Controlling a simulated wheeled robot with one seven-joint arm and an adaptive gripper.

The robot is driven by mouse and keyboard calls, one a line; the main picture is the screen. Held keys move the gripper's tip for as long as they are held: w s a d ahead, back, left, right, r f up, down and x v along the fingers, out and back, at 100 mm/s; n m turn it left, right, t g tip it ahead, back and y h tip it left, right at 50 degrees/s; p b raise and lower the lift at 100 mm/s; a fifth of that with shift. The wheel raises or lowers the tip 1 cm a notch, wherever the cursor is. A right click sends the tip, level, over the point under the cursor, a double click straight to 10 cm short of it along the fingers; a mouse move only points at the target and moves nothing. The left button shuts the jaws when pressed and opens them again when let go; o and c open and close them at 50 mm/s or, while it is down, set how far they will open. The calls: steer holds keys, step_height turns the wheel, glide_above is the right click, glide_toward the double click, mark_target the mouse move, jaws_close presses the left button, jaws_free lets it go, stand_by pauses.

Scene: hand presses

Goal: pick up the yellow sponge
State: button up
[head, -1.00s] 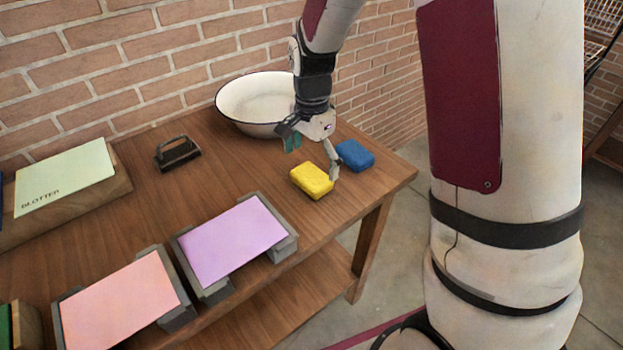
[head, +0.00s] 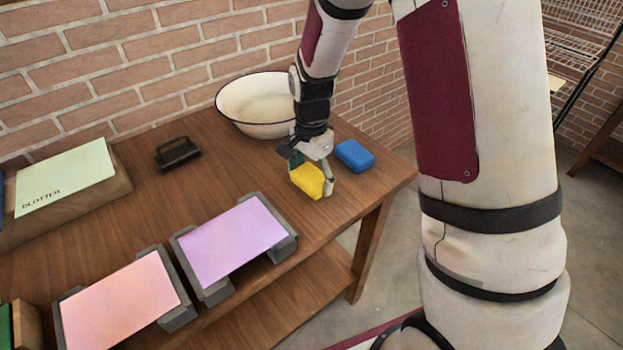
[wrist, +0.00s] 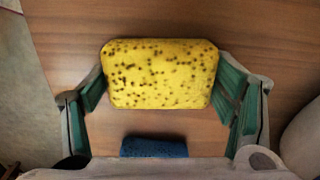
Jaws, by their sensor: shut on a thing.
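The yellow sponge (head: 307,180) is between the fingers of my gripper (head: 312,174) near the right end of the wooden table. In the wrist view the sponge (wrist: 160,74) shows its pitted face, with a green-padded finger of my gripper (wrist: 165,88) against each side. My gripper is shut on it. Whether the sponge still touches the table cannot be told for sure.
A blue sponge (head: 355,156) lies just right of my gripper; it also shows in the wrist view (wrist: 154,147). A white basin (head: 240,122) stands behind. A dark handled block (head: 177,153) and a purple sheet on a grey press (head: 232,240) are to the left.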

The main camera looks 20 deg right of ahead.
mark_target(314, 178)
steer(key=shift+r, duration=0.55)
steer(key=r, duration=0.1)
steer(key=s+r, duration=0.1)
steer(key=shift+d+r, duration=0.1)
steer(key=shift+r, duration=0.2)
steer(key=s+d+r, duration=0.1)
steer(key=s+d, duration=0.1)
steer(key=s, duration=1.2)
steer(key=shift+s+d+r, duration=0.15)
steer(key=shift+s+d, duration=0.15)
steer(key=shift+s, duration=0.1)
steer(key=shift+c, duration=1)
steer(key=shift+w, duration=0.1)
stand_by(1.2)
